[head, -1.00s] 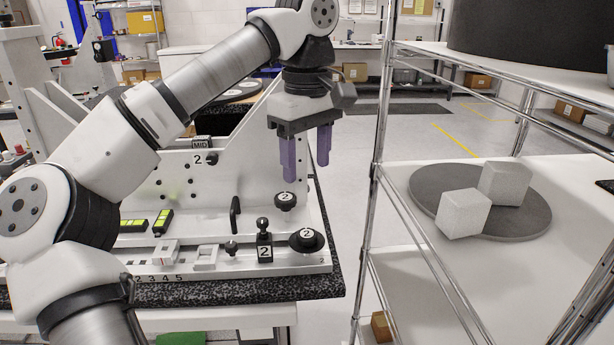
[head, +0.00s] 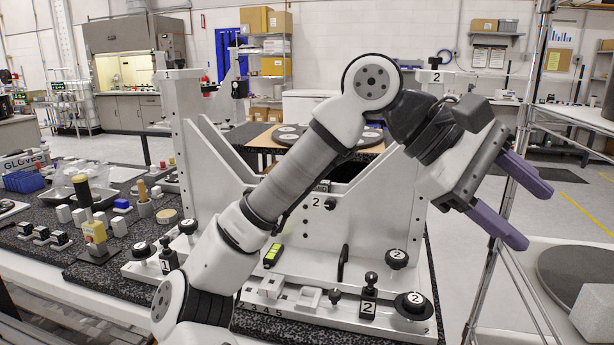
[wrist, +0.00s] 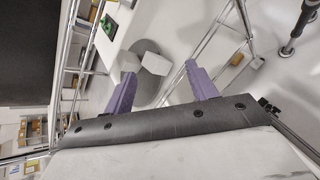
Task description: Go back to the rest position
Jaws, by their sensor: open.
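My gripper (head: 520,210) has two purple fingers and is raised at the right of the head view, tilted so the fingers point right and down. The fingers are apart with nothing between them. In the wrist view my gripper (wrist: 160,85) also shows open and empty. The mirror fixture (head: 330,215), a white frame with black knobs marked 2, stands on a black speckled table below and left of the gripper. The gripper is clear of it.
A wire shelf rack (head: 500,230) stands close by the fingers at right. It bears a grey disc (head: 565,270) and white blocks (head: 595,315). Open floor (head: 570,190) shows behind the rack.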

